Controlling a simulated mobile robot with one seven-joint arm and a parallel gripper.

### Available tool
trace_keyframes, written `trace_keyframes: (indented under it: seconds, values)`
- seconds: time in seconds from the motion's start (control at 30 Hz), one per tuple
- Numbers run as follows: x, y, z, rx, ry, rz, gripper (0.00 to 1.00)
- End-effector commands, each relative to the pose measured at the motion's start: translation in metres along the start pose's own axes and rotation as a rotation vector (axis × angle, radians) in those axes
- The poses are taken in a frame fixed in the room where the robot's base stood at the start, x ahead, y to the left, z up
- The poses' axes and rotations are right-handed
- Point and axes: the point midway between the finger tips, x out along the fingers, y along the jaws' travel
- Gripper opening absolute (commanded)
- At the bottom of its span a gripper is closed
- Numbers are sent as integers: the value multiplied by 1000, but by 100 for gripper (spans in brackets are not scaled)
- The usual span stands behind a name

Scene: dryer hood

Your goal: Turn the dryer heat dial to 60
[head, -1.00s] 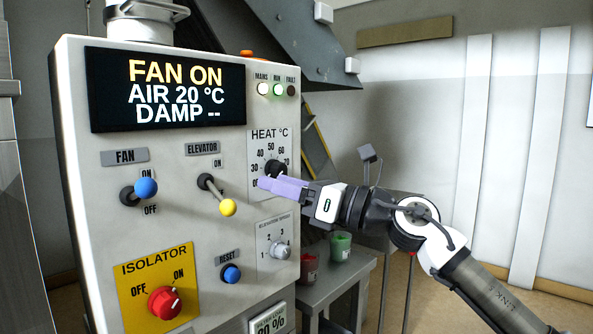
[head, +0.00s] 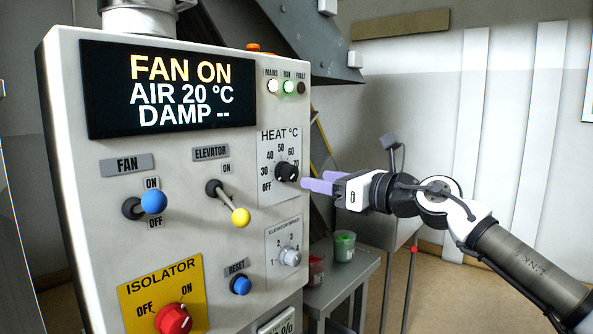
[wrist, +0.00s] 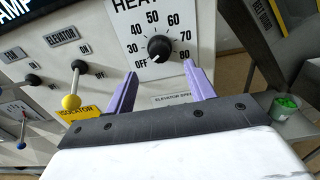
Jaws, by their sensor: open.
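The heat dial (head: 286,172) is a black knob on the control panel's right side, ringed by marks from OFF through 30 to 80. It also shows in the wrist view (wrist: 159,47), where its white mark points down-left, close to OFF. My gripper (head: 315,182) has purple fingers and is open and empty. In the head view its fingertips are just right of the dial, apart from it. In the wrist view the fingers (wrist: 160,88) are spread below the dial, with nothing between them.
The elevator speed knob (head: 289,257) is below the heat dial. The elevator lever (head: 228,203), fan lever (head: 146,204), blue reset button (head: 240,285) and red isolator knob (head: 173,319) share the panel. A small table (head: 340,284) holding tubs stands right of the panel.

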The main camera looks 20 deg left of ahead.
Motion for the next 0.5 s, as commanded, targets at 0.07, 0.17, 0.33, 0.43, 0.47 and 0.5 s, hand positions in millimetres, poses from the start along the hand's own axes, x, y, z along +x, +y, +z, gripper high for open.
trace_keyframes:
  seconds: [0.07, 0.17, 0.33, 0.43, 0.47, 0.5]
  values:
    - [19, 1, 3, 0, 2, 3, 54]
    - [38, 1, 3, 1, 1, 3, 54]
    - [61, 1, 2, 1, 0, 3, 54]
    - [68, 0, 1, 1, -1, 1, 54]
    - [70, 0, 1, 2, -1, 1, 54]
    - [71, 0, 0, 2, -1, 0, 54]
